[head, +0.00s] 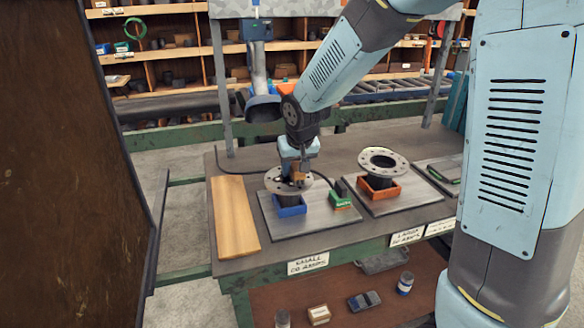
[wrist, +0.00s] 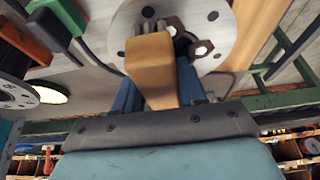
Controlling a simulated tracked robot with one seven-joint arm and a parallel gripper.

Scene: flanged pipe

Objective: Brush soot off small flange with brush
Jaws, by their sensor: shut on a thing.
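The small flange (head: 272,184) is a light grey disc with bolt holes, standing in a blue holder (head: 292,210) on a metal plate. In the wrist view the flange (wrist: 226,50) fills the top middle, with dark hex-shaped parts near its centre. My gripper (head: 297,172) is directly over the flange, pointing down. It is shut on the brush, whose tan block (wrist: 150,62) shows between the blue fingers in the wrist view. The brush's lower end is close to the flange face; I cannot tell whether it touches. Soot cannot be made out clearly.
A larger flange (head: 384,160) stands in a red holder (head: 379,192) to the right. A green box (head: 341,201) with a dark part sits between the holders. A wooden board (head: 234,216) lies at the left of the table. A hanging pipe (head: 262,104) is behind my gripper.

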